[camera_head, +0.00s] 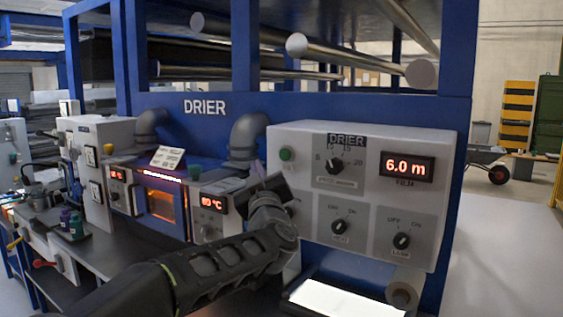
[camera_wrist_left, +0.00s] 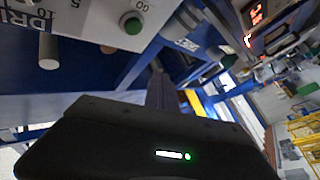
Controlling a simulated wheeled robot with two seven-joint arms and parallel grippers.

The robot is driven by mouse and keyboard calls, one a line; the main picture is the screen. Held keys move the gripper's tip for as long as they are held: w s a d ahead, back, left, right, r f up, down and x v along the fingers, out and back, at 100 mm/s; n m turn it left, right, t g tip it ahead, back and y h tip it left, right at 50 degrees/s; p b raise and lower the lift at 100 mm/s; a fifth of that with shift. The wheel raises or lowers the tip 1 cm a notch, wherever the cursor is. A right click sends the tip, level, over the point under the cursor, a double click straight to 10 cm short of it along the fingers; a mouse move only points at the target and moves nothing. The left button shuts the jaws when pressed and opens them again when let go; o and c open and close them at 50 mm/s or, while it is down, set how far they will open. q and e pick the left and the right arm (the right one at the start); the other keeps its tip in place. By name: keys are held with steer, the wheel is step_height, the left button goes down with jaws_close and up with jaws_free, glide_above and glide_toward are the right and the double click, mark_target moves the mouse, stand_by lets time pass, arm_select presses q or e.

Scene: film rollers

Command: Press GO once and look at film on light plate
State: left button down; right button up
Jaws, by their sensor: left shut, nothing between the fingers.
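The green GO button (camera_head: 286,154) sits at the upper left of the white DRIER control panel (camera_head: 440,150). It also shows, with its GO label, at the top of the left wrist view (camera_wrist_left: 131,23). My left gripper (camera_head: 258,170) is shut and empty, just left of the panel and slightly below and left of the button, apart from it. Its fingers (camera_wrist_left: 160,90) point away from the wrist camera, to the right of the button there. The light plate (camera_head: 345,298) glows white below the panel. I cannot make out any film on it. My right gripper is not in view.
The red display (camera_head: 407,168) reads 6.0 m. Dials for length, heat and lamp (camera_head: 401,240) are on the panel. A pale roller end (camera_head: 402,293) juts out by the plate. A lit oven-like unit (camera_head: 160,203) stands left. Metal rollers (camera_head: 335,55) run overhead.

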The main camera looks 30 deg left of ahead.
mark_target(285, 155)
arm_select(q)
steer(key=shift+s+r, duration=0.15)
steer(key=shift+r, duration=0.1)
steer(key=shift+w+a+p, duration=0.15)
steer(key=shift+w+p, duration=1.95)
steer(key=shift+w, duration=2.35)
steer(key=shift+w, duration=0.4)
